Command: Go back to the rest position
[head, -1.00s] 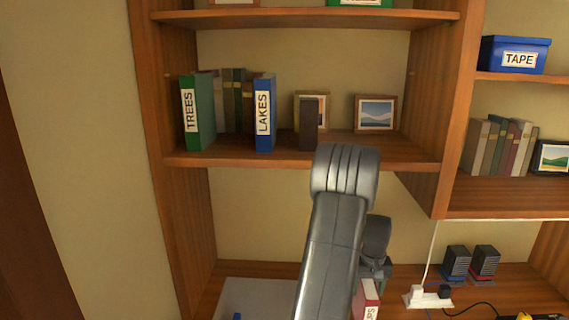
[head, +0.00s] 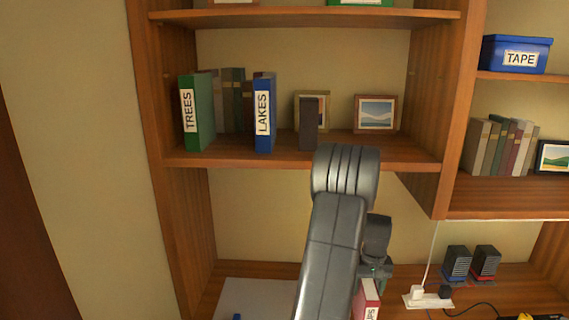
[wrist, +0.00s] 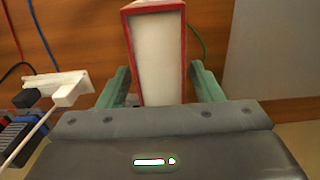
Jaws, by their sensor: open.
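My gripper (wrist: 163,88) is open in the wrist view, with one green finger on each side of the view. A red-edged binder with a pale face (wrist: 157,58) stands beyond and between the fingers, with gaps on both sides; I cannot tell how deep it is between them. The red binder (head: 367,300) also shows at the bottom of the head view, partly cut off, with a white label. My arm rises in front of the shelf and bends down, so the gripper (head: 376,270) is partly hidden there behind the arm.
A white power strip (head: 428,299) with cables lies right of the binder. Two dark speaker-like blocks (head: 457,263) stand behind it. The shelf above holds a green TREES binder (head: 197,112), a blue LAKES binder (head: 264,112) and picture frames. A pale board (head: 258,297) lies at left.

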